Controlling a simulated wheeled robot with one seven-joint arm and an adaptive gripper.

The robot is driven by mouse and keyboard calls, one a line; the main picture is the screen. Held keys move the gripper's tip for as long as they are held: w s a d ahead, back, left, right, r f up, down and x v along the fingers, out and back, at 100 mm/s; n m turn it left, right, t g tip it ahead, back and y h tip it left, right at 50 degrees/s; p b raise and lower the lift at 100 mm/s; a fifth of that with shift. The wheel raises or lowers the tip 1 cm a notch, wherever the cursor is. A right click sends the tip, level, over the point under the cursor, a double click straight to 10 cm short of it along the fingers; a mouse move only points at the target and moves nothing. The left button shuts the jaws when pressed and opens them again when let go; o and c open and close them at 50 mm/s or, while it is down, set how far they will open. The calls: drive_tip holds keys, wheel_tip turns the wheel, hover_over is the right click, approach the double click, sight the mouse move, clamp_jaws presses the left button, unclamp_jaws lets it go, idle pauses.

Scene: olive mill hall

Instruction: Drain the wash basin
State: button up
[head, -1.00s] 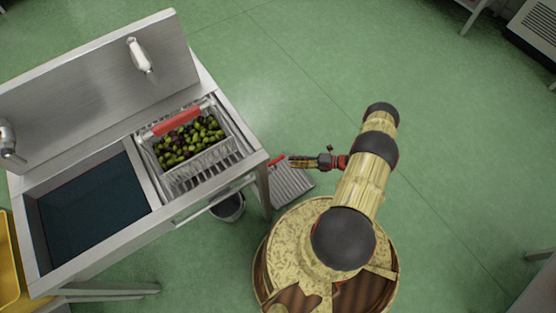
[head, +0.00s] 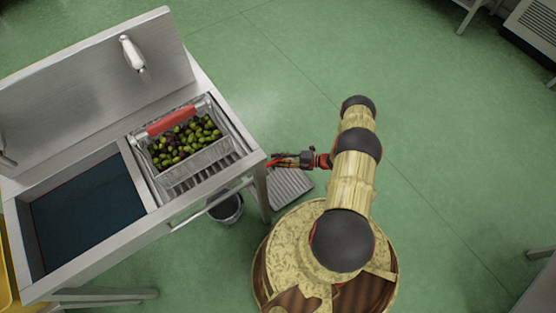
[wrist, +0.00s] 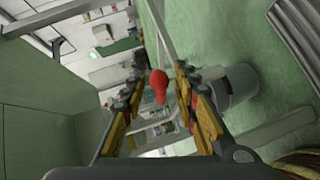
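The steel wash basin (head: 130,160) is at the left in the head view, with dark blue water (head: 88,213) in it. My gripper (head: 277,161) is just past the right front corner of the sink stand, at or below rim height. In the wrist view, my gripper (wrist: 155,92) has its two fingers apart, with a red rounded knob (wrist: 158,80) on a thin stem showing between them. No finger clearly touches the knob. What the stem joins is unclear, and the basin's drain is hidden.
A wire basket (head: 198,163) of olives with a red handle rests on the slatted drainer. A grey bucket (head: 226,208) stands under the sink and also shows in the wrist view (wrist: 236,86). A grooved plate (head: 291,186) lies near my base.

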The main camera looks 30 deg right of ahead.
drive_tip(key=shift+c, duration=1.4)
drive_tip(key=c, duration=0.4)
clamp_jaws()
